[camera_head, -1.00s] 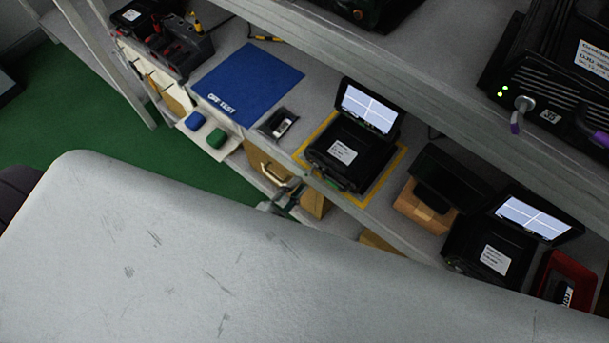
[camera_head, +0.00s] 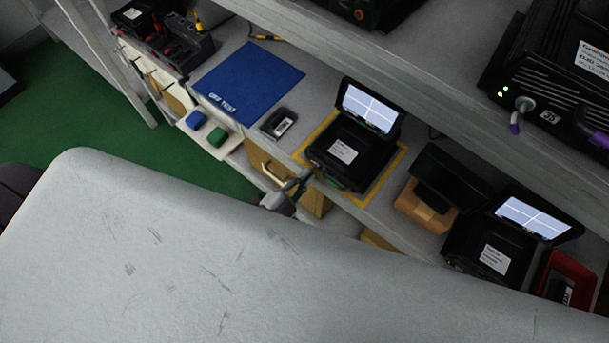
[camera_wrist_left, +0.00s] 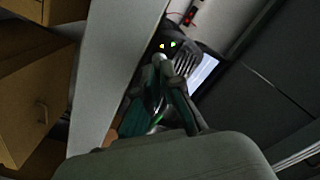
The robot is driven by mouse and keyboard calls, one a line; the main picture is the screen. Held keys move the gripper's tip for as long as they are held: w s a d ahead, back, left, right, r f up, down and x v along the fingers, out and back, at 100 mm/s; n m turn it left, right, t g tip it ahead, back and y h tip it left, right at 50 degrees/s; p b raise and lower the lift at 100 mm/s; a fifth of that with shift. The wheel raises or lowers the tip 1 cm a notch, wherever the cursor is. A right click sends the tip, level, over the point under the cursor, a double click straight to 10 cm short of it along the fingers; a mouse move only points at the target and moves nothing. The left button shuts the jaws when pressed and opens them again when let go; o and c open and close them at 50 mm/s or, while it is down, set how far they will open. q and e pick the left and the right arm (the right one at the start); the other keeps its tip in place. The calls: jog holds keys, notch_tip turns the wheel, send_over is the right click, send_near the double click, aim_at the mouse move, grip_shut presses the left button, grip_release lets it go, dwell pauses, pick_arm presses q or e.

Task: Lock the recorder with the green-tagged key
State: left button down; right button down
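The recorder (camera_head: 347,152), black with a white label and a lit raised screen (camera_head: 369,108), stands inside a yellow outline on the shelf. A green tag (camera_head: 334,183) hangs low at its front. My left gripper (camera_head: 306,180) is at the recorder's front left corner. In the left wrist view, the gripper's fingers (camera_wrist_left: 163,75) come together around the key at the recorder's front, below a yellow and a green light. They look shut on the key. Green (camera_wrist_left: 155,119) shows beside the fingers. The key itself is mostly hidden, and its turn angle cannot be read. My right gripper is not in view.
A blue mat (camera_head: 248,84) and a small dark device (camera_head: 280,123) lie left of the recorder. To its right are a cardboard box (camera_head: 425,211), another recorder (camera_head: 488,254) and a red bin (camera_head: 575,270).

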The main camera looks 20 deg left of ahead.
pick_arm(q)
jog(key=shift+a+n+p, duration=0.15)
jog(key=shift+n+p, duration=0.7)
jog(key=shift+n, duration=3.65)
jog(key=shift+a+n+p, duration=0.1)
jog(key=shift+n+p, duration=0.7)
jog(key=shift+n, duration=3.7)
jog(key=c, duration=1.6)
grip_release()
